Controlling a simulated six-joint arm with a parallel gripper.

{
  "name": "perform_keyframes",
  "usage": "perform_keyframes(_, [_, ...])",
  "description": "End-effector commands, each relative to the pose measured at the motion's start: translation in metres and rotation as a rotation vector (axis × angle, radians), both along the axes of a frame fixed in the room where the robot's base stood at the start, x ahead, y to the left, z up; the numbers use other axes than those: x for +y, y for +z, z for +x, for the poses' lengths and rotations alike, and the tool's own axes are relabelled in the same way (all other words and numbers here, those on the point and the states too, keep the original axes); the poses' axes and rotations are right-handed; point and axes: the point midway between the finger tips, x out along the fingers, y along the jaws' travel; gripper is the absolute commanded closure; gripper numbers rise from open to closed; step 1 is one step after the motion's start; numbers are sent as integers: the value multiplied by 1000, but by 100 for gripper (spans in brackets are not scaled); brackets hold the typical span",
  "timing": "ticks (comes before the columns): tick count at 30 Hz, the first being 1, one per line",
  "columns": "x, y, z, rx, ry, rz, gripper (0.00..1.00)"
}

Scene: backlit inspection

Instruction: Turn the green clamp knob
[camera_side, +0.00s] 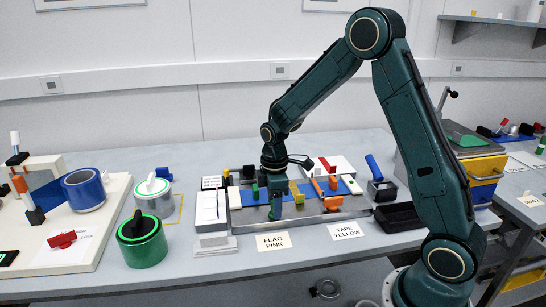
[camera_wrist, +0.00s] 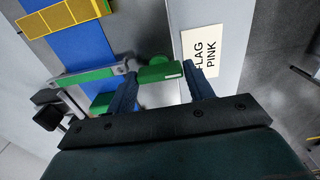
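The green clamp knob (camera_wrist: 158,71) shows in the wrist view as a short green bar with a pale label on its edge. It lies between the two dark blue fingers of my gripper (camera_wrist: 160,82), one finger at each end. The fingers are apart and the knob nearly fills the gap. I cannot tell whether both fingers press on it. A green clamp bar (camera_wrist: 88,76) on a grey strip lies to the left of the knob. In the side view my gripper (camera_side: 287,208) is low at the front edge of the fixture, and the knob is hard to make out there.
A blue plate (camera_wrist: 85,48) with a yellow block (camera_wrist: 65,15) lies beside the knob. A "FLAG PINK" card (camera_side: 273,241) and a "TAPE YELLOW" card (camera_side: 345,230) lie in front. A black tray (camera_side: 398,217) stands right; a white box (camera_side: 211,212) stands close left. Tape rolls stand farther left.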

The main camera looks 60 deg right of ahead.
Motion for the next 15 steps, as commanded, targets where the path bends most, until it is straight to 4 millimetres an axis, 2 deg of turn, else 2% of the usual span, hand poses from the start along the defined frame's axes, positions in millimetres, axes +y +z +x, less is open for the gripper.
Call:
perform_keyframes(1, [0, 1, 2, -7, 3, 0, 36])
perform_keyframes(3, [0, 1, 2, -9, 2, -1, 27])
perform_keyframes(15, [0, 3, 1, -3, -3, -1, 27])
